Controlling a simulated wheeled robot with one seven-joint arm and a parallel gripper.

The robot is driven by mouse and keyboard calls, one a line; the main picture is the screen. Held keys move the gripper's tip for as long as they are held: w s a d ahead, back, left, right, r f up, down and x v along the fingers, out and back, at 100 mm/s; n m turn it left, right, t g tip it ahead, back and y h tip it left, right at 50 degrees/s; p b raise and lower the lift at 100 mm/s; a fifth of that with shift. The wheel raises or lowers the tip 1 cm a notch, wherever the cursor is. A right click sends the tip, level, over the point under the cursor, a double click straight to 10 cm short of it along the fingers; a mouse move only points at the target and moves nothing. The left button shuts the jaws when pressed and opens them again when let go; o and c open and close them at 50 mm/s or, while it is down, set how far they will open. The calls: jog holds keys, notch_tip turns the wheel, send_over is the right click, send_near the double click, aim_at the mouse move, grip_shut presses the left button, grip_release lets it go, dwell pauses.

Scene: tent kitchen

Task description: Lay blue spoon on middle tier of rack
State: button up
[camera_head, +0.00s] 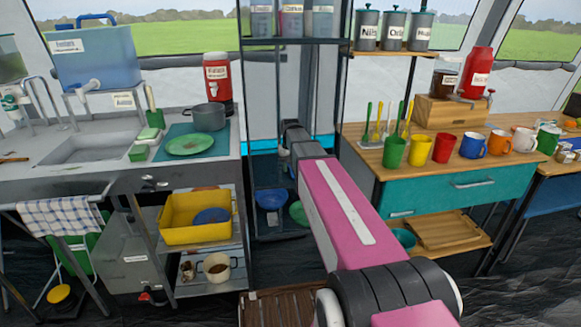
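A tall dark rack (248,100) stands in the middle between the two counters. A bright blue strip (258,147) runs across it at mid height; I cannot tell if it is the tier's edge. My arm reaches forward into the rack, and my gripper (284,152) is at its far end, near the middle tier. The gripper is small and dark, its fingers are mostly hidden by my arm, and I cannot tell whether it is open or holds anything. I cannot make out a blue spoon.
The rack's lower tier holds a blue bowl (271,198) and a green one (299,212). Left are a sink (85,150), a green plate (190,144) and a yellow bin (190,234). Right, several mugs and upright utensils (378,122) stand on the wooden counter (362,152).

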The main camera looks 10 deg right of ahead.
notch_tip(320, 180, up, 12)
jog(key=shift+r, duration=0.15)
dwell(0.7)
